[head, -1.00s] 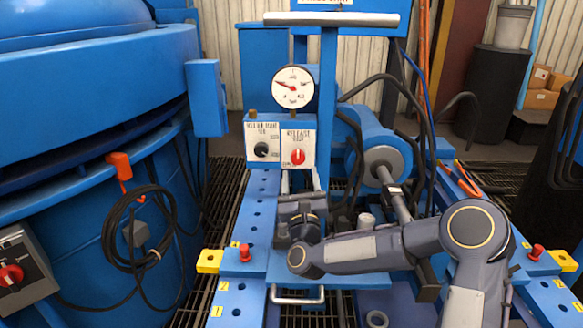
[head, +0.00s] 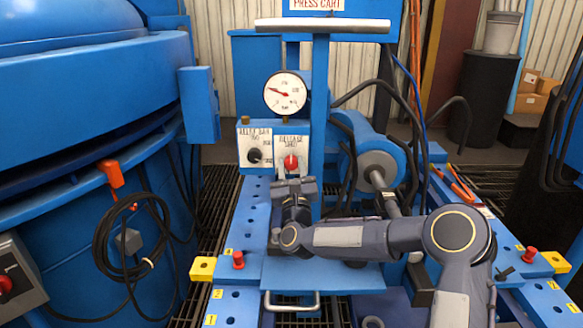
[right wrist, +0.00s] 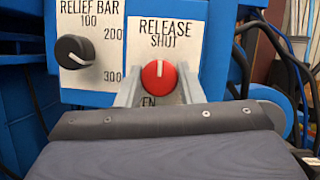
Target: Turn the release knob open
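The red release knob (head: 290,162) is on a white plate on the front of the blue press cart. In the right wrist view the knob (right wrist: 158,77) has its white mark pointing up toward the word SHUT. "EN" shows below it, the rest of that word hidden. My right gripper (head: 292,180) is just in front of and below the knob in the head view. In the right wrist view its two grey fingers (right wrist: 159,88) stand apart, one at each lower side of the knob; contact cannot be told. My left gripper is not in view.
The black relief knob (right wrist: 75,51) is left of the release knob. A pressure gauge (head: 286,92) sits above both. A T-shaped push bar (head: 322,27) rises behind. Black hoses (head: 350,120) and a blue cylinder (head: 372,158) are to the right.

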